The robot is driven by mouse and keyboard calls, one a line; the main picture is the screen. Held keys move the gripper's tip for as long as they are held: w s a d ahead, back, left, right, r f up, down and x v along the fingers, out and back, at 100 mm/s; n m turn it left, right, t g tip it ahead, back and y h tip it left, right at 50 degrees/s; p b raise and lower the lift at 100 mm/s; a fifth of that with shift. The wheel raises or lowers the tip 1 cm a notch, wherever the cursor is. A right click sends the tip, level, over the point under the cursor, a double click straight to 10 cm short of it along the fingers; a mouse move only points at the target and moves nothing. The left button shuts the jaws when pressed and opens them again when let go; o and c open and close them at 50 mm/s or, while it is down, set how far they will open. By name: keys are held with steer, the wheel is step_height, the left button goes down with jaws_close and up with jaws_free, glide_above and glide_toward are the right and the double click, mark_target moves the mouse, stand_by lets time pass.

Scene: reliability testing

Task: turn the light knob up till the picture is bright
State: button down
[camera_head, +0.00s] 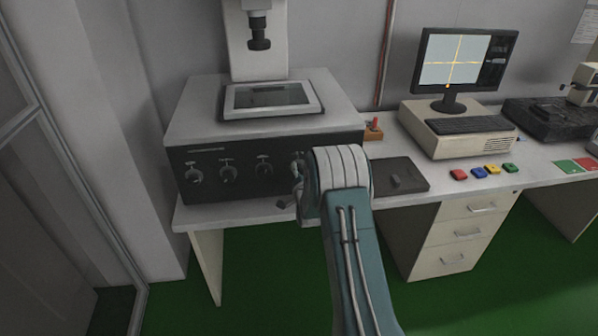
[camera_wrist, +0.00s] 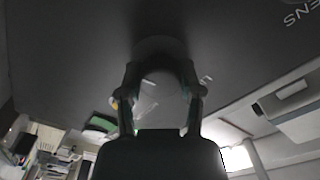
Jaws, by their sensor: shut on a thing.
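The measuring machine (camera_head: 265,140) has a dark front panel with a row of round knobs. Three knobs stand free: a left one (camera_head: 194,174), a middle one (camera_head: 228,171) and a right one (camera_head: 264,165). My gripper (camera_head: 297,178) is at the panel's right end, partly hidden by my arm. In the wrist view my gripper (camera_wrist: 162,100) has its two fingers on either side of a grey knob (camera_wrist: 160,88), shut on it against the dark panel. Its label is not readable as a whole. The monitor screen (camera_head: 440,72) shows a pale grey picture with a yellow cross.
A glass stage (camera_head: 270,98) lies on the machine's top under a lens column (camera_head: 258,40). Green floor is open in front.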

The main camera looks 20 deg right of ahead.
steer(key=shift+s+a+f, duration=0.1)
steer(key=shift+f, duration=0.3)
steer(key=shift+c, duration=1.3)
jaws_free()
steer(key=shift+r, duration=0.2)
steer(key=v, duration=1.1)
steer(key=shift+s, duration=0.35)
steer(key=shift+a, duration=0.15)
